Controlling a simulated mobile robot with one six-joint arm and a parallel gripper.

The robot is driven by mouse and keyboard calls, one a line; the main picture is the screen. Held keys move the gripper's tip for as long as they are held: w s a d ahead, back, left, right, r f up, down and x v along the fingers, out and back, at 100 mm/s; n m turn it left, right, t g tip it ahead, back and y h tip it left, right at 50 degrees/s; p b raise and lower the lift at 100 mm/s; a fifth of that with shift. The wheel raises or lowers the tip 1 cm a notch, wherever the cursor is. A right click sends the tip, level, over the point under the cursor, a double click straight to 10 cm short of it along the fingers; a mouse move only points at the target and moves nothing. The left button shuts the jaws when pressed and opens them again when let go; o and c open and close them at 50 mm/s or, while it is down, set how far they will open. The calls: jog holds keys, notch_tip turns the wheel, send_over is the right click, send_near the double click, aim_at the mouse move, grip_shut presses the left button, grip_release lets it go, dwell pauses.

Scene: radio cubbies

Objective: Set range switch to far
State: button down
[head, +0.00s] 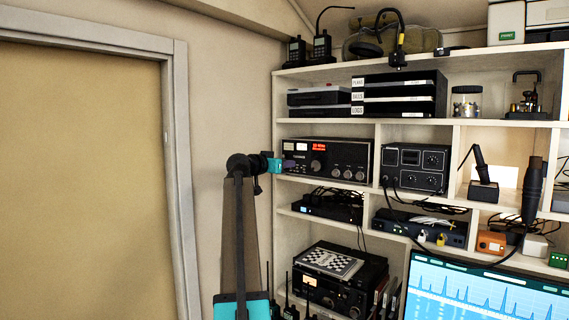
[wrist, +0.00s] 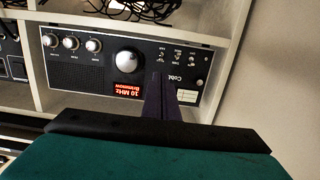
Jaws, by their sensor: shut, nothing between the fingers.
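A black radio (head: 327,160) with a lit red display sits in the left cubby of the middle shelf. In the wrist view the radio (wrist: 83,68) appears upside down. A group of small switches (wrist: 177,56) shows on its panel, between the big white knob and the cubby's side wall. Their labels are too small to read, so I cannot tell which is the range switch or how it is set. My gripper (head: 288,164) is at the radio's left end. In the wrist view its shut, empty fingers (wrist: 158,76) overlap the panel beside the display; contact cannot be told.
A black box with dials (head: 416,167) stands in the cubby to the right. A shelf board (head: 350,185) runs under the radio, with a cable-topped dark box (head: 328,206) below. A plain wall (head: 222,110) and a door (head: 80,180) lie to the left.

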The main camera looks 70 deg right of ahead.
aim_at(302, 168)
jog(key=p+x, duration=0.2)
jog(key=x, duration=0.3)
jog(key=shift+d+r, duration=0.1)
jog(key=shift+d, duration=0.3)
jog(key=shift+s+d, duration=0.2)
jog(key=shift+d, duration=0.3)
jog(key=shift+s+a, duration=0.1)
jog(key=shift+a, duration=0.05)
jog(key=shift+f, duration=0.25)
jog(key=shift+w+b, duration=0.25)
jog(key=shift+b, duration=0.45)
jog(key=shift+s+f+h+b, duration=0.1)
jog(key=shift+s+h+b, duration=0.25)
jog(key=shift+b, duration=0.45)
